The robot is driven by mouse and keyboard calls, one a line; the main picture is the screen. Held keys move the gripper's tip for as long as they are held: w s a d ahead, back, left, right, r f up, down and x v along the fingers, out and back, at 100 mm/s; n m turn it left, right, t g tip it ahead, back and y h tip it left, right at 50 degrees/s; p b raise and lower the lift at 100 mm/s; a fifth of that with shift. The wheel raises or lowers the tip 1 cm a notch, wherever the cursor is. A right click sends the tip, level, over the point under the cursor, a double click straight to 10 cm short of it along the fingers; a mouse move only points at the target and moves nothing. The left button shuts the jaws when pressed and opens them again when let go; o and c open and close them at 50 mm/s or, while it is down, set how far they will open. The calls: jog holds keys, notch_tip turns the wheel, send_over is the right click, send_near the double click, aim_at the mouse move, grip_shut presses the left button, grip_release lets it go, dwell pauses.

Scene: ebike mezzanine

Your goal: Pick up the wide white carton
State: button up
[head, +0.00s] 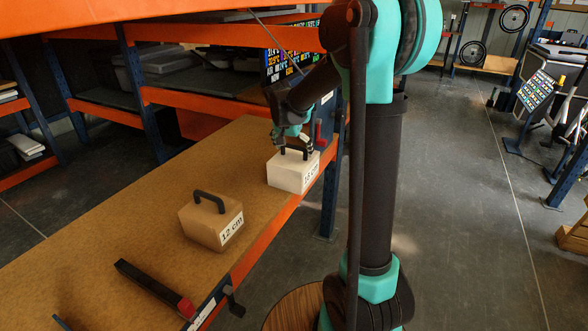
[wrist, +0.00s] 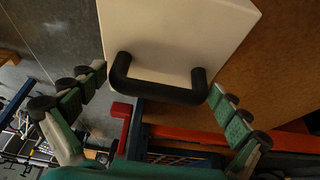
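The white carton (head: 290,174) stands on the brown bench near its front edge, with a dark handle on top and a label on its right face that seems to read "18 cm". My gripper (head: 293,143) is right above it in the head view. In the wrist view the carton's white top (wrist: 180,35) fills the upper middle. Its black handle (wrist: 160,90) lies between the two spread fingers of my gripper (wrist: 158,82). The fingers are open, with gaps to the handle on both sides. Whether the fingertips touch the carton is unclear.
A tan carton (head: 205,222) labelled "12 cm" with a black handle stands nearer on the bench (head: 120,222). A black bar clamp (head: 155,287) with a red end lies near the front edge. A red upright part (wrist: 122,118) is close beside the carton. Orange shelf beams (head: 210,102) run behind.

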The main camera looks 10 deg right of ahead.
jog(key=c, duration=1.5)
